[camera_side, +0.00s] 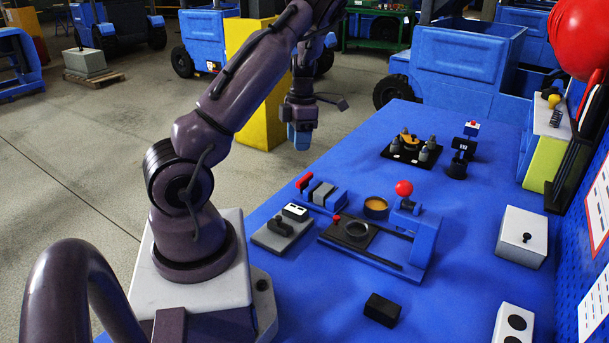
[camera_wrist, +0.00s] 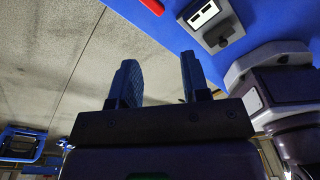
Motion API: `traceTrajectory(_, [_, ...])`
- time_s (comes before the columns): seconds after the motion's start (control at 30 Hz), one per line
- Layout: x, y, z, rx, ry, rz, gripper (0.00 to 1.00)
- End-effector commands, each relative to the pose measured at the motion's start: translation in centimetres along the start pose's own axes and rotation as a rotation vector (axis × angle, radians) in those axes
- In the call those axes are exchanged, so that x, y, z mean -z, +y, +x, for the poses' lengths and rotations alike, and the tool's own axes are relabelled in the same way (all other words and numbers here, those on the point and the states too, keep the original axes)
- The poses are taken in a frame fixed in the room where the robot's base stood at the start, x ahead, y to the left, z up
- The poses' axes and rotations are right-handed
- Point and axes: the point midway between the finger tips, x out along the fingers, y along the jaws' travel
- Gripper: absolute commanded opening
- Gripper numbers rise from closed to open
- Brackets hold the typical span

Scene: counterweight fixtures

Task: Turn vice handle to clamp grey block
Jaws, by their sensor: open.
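The vice (camera_side: 339,200) is a small blue fixture near the table's left edge in the side view. Its red handle (camera_side: 305,182) sticks up at its left end. The red handle also shows at the top edge of the wrist view (camera_wrist: 152,5). A grey block (camera_side: 322,194) sits between the vice's jaws; I cannot tell whether they touch it. My gripper (camera_side: 300,138) hangs above and behind the vice, apart from it, near the table's left edge. In the wrist view its two blue fingers (camera_wrist: 160,78) are spread with nothing between them.
A grey switch box (camera_side: 283,235) lies in front of the vice. A black block (camera_side: 382,309) lies nearer the camera.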

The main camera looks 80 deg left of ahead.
Motion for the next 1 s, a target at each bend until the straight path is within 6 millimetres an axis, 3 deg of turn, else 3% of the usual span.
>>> traceTrajectory(0.1, [-1.1, 1.5, -1.0, -0.026, -0.051, -0.31, 0.43])
traceTrajectory(0.2, [-1.8, 1.5, -1.4, -0.011, -0.082, -0.49, 0.43])
traceTrajectory(0.47, [-1.9, 1.3, -0.7, 0.003, -0.083, -0.65, 0.43])
traceTrajectory(0.57, [-1.9, 1.4, 0.5, 0.003, -0.081, -0.65, 0.43])
traceTrajectory(1.0, [-2.5, 1.6, 9.2, 0.003, -0.081, -0.648, 0.43])
